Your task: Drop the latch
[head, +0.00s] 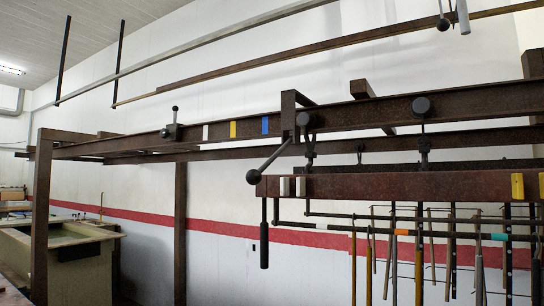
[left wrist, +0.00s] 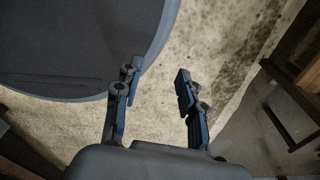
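A small dark block with an upright ball-topped handle (head: 174,124) sits on the brown rail (head: 225,132) in the head view. Further right, a lever with a black ball end (head: 254,176) slants down and left from a bracket (head: 289,112) on the rail. I cannot tell which of these is the latch. My left gripper (left wrist: 157,80) is open and empty in the left wrist view, over a stained pale floor and away from the rail. Neither gripper shows in the head view, and my right gripper is in no view.
A red-brown beam (head: 400,186) hangs below the rail, with a black handle (head: 264,235) hanging at its left end and several rods below. White, yellow and blue marks are on the rail. A tank (head: 62,262) stands at lower left. A wooden piece (left wrist: 300,75) is right of the left gripper.

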